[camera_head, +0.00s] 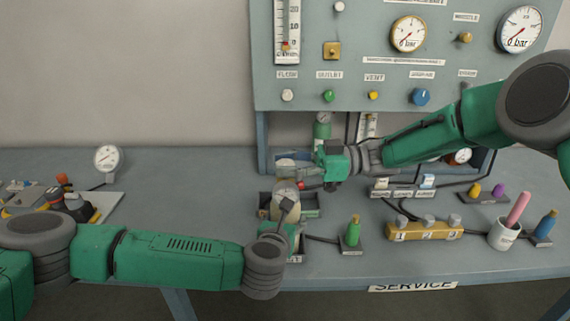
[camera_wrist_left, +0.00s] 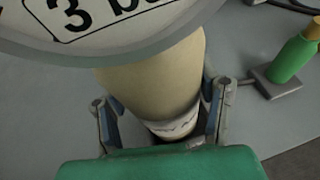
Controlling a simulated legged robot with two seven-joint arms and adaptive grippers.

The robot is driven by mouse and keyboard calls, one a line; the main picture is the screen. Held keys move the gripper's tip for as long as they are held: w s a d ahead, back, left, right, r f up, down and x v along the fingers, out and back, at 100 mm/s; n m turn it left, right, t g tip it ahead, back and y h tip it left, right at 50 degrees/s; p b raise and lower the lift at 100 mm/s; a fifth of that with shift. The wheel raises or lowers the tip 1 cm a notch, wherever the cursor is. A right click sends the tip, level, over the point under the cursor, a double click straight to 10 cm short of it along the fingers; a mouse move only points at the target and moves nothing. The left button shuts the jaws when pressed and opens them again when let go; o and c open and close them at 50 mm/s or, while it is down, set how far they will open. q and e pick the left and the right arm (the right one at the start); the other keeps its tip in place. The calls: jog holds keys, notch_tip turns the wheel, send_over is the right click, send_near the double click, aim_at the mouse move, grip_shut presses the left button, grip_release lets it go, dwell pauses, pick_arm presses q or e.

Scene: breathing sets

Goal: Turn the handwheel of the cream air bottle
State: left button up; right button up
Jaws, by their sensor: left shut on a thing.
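The cream air bottle (camera_head: 281,211) stands upright in a dark holder on the bench in the head view. It fills the middle of the left wrist view (camera_wrist_left: 155,75), with a pale printed band low on its side. My left gripper (camera_head: 289,207) is shut on the bottle's body; its fingers (camera_wrist_left: 160,95) lie on both sides of it. My right gripper (camera_head: 299,175) reaches in from the right at the bottle's top. The handwheel is not clearly visible there, and I cannot tell whether the right fingers are closed. A large round gauge face (camera_wrist_left: 100,18) hides the bottle's top in the wrist view.
A panel (camera_head: 390,85) with gauges and knobs stands behind. A green bottle (camera_head: 353,232) and a brass manifold (camera_head: 425,231) are right of the holder. A white cup (camera_head: 504,234) stands farther right. A gauge stand (camera_head: 107,160) is at left. The bench's left middle is clear.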

jog(key=shift+m+t, duration=0.3)
jog(key=shift+t, duration=0.3)
jog(key=m+t, duration=0.4)
jog(key=t, duration=0.1)
jog(key=shift+t+h, duration=0.4)
jog(key=m+t+h, duration=0.1)
jog(key=m+t, duration=0.1)
jog(key=t, duration=0.1)
jog(key=m+t+h, duration=0.2)
jog(key=t, duration=0.1)
jog(key=m+t+h, duration=0.4)
jog(key=h, duration=0.1)
jog(key=shift+a+m+t+h, duration=0.1)
jog(key=shift+m+t+h, duration=0.2)
jog(key=shift+m+t, duration=0.1)
jog(key=shift+w+m+t+h, duration=0.15)
jog(key=shift+m+t+h, duration=0.75)
jog(key=shift+m+h, duration=1.15)
jog(key=shift+n+h, duration=0.25)
jog(key=shift+h, duration=0.3)
jog(key=o, duration=1.3)
jog(key=shift+c, duration=0.2)
